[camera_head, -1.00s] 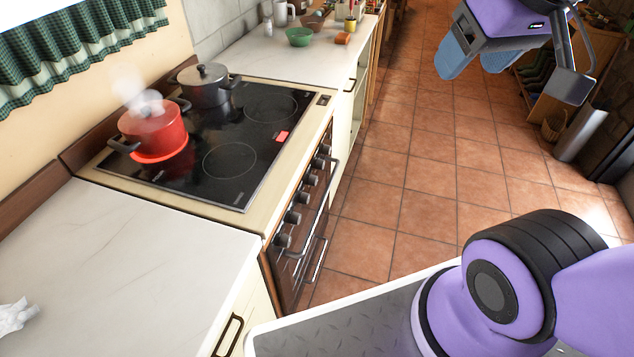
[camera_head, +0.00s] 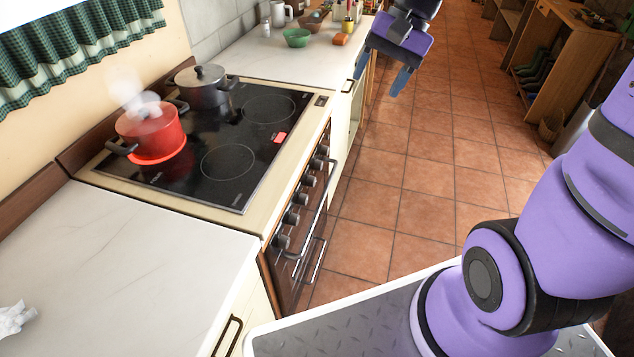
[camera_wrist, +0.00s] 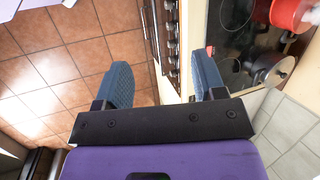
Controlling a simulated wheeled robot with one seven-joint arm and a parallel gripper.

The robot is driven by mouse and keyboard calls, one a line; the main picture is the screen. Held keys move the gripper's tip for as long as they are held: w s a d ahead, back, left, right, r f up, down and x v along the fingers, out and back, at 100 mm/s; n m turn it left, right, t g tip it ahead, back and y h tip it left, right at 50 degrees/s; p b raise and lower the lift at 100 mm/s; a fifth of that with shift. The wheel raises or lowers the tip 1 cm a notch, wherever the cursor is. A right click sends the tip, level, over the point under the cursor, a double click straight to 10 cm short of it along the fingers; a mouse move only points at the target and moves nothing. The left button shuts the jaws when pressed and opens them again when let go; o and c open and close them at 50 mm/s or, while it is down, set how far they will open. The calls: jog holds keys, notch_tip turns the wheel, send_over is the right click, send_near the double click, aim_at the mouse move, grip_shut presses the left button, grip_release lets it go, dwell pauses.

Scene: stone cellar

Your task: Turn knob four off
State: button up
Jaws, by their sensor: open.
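A stove (camera_head: 263,200) stands at the left with a row of several dark round knobs (camera_head: 300,198) along its front, above a long oven handle. I cannot tell from the picture which knob is number four. The knobs also show at the top middle of the wrist view (camera_wrist: 172,50), beyond the fingertips. My gripper (camera_head: 381,74) is open and empty, in the air beyond the stove's far end. In the wrist view its two blue fingers (camera_wrist: 162,68) are apart, with no knob between them.
A red pot (camera_head: 150,132) steams on a glowing burner, and a grey lidded pot (camera_head: 203,88) stands behind it. A green bowl (camera_head: 297,38) and other items sit on the far counter. The tiled floor (camera_head: 400,180) before the stove is clear.

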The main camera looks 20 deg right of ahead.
aim_at(315, 181)
jog(key=w+d+f+m+y, duration=0.1)
jog(key=w+f+m+y, duration=0.5)
jog(key=f, duration=0.6)
jog(key=w+d+f+m+y, duration=0.25)
jog(key=w+f+m, duration=0.25)
jog(key=w+f, duration=0.45)
notch_tip(315, 181, down, 26)
jog(key=m+t+y, duration=0.2)
jog(key=m+t, duration=0.9)
jog(key=m, duration=0.3)
jog(key=shift+h, duration=0.25)
jog(key=x, duration=0.9)
jog(key=shift+w+a, duration=0.15)
jog(key=shift+w, duration=0.35)
jog(key=c, duration=0.9)
jog(key=shift+c, duration=0.2)
